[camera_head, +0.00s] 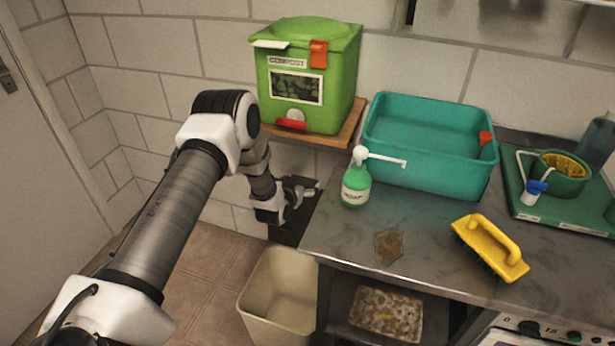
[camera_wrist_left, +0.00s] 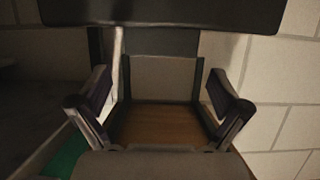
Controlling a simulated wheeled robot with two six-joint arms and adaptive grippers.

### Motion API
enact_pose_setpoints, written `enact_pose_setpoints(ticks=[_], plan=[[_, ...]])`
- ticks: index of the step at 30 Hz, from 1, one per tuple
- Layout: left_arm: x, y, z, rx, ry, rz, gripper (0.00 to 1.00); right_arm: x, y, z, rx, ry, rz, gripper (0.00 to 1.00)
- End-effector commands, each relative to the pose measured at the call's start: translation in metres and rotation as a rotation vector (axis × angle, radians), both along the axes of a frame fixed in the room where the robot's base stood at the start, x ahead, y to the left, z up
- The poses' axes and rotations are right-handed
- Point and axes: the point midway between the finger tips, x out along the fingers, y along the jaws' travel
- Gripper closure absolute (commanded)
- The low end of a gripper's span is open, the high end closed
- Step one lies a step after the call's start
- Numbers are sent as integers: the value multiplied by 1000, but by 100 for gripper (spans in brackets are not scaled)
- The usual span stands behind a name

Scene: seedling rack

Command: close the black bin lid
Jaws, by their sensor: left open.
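A flat black panel (camera_head: 287,236) shows beside the left end of the steel counter, partly hidden behind my left gripper. It seems to be part of the black bin or its lid; I cannot tell its angle. My left gripper (camera_head: 303,192) is at this panel, open, with its fingers pointing toward the counter; whether it touches is unclear. In the left wrist view, the two fingers (camera_wrist_left: 160,108) stand wide apart with nothing held between them. A dark slab (camera_wrist_left: 160,12) crosses the top of that view. My right gripper is out of view.
A green compost box (camera_head: 350,85) stands on a wooden shelf (camera_head: 349,130) above my gripper. A beige open bin (camera_head: 284,325) is on the floor below.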

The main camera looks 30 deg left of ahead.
Motion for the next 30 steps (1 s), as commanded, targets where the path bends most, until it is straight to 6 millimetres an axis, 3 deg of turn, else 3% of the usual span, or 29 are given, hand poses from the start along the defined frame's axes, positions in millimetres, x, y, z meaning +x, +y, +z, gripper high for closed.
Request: enact_pose_setpoints(ticks=[7,16,17,21,23,30], plan=[[39,10,-18,1,1,0,0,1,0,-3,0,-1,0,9],[46,11,-20,-1,3,0,0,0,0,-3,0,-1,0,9],[46,11,-20,-1,3,0,4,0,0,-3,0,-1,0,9],[46,11,-20,-1,3,0,53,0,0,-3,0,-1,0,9],[46,11,-20,-1,3,0,70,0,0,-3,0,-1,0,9],[47,11,-23,3,-13,0,70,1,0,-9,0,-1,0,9]])
